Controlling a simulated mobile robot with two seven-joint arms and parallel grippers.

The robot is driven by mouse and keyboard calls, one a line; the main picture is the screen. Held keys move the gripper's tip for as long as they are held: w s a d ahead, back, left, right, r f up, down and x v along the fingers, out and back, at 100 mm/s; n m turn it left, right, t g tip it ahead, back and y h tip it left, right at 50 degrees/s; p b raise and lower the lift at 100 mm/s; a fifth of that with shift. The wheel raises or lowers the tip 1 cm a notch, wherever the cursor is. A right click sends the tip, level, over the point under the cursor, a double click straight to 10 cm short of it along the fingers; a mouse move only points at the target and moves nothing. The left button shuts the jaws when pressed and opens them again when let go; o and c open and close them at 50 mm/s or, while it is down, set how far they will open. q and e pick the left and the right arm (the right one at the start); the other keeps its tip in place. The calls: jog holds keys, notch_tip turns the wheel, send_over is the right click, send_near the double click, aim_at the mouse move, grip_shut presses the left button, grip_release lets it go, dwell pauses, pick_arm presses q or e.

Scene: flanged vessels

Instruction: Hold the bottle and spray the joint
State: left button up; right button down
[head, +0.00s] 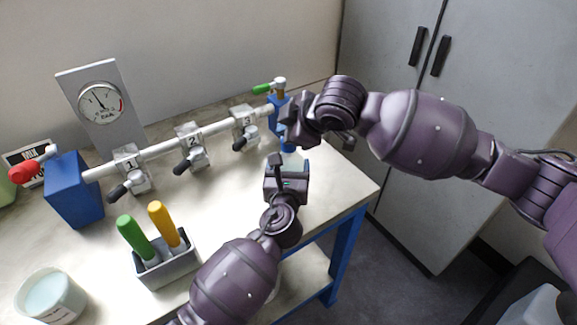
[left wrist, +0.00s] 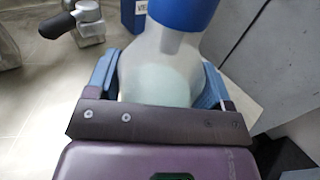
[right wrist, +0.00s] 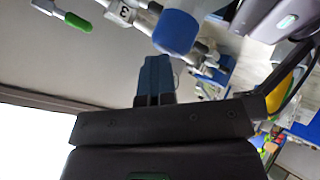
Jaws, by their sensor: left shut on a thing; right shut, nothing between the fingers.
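My left gripper (head: 287,172) is shut on a translucent bottle (left wrist: 155,75) with pale liquid inside and a blue top (left wrist: 185,10). In the head view the bottle is mostly hidden by my grippers. My right gripper (head: 288,130) is shut and empty, just above the left one, at the right end of the pipe. In the right wrist view its closed fingers (right wrist: 155,80) are close to a rounded blue top (right wrist: 176,32), apparently the bottle's. Clamped joints numbered 1 (head: 130,170), 2 (head: 190,146) and 3 (head: 245,128) sit along the white pipe (head: 160,151).
Blue vessels (head: 72,190) end the pipe; the right one has a green-handled valve (head: 265,88). A gauge panel (head: 100,105) stands behind. A grey holder (head: 168,268) with green and yellow handled tools and a tub (head: 50,297) are in front. Grey cabinets (head: 440,130) stand right.

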jog(key=shift+s+d+f, duration=0.1)
jog(key=shift+d+f, duration=0.15)
jog(key=shift+f, duration=0.65)
jog(key=shift+s+f, duration=0.1)
jog(key=shift+f, duration=0.5)
jog(key=shift+s+d+f, duration=0.1)
jog(key=shift+f, duration=0.05)
jog(key=shift+r, duration=2.8)
jog(key=shift+w+r, duration=0.2)
jog(key=shift+r, duration=0.4)
